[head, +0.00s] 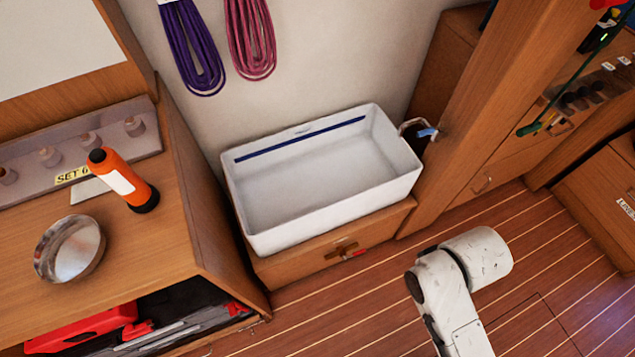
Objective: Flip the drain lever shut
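A white rectangular basin (255,224) sits on a low wooden base against the wall in the head view. It looks empty, with a dark blue line along its inner back wall. A small lever with a red end (354,254) is on the front of the base below the basin. It points right, roughly along the base front, from a brown fitting (340,247). A separate blue-handled fitting (427,132) is at the basin's right end. White links of my arm show at the lower right, apart from the lever. My gripper is not visible.
A wooden counter (185,230) stands at the left with an orange flashlight (122,180) and a round metal dish (69,249). An open compartment below holds red items. Purple and pink coiled lines hang above. The plank floor (330,310) before the basin is clear.

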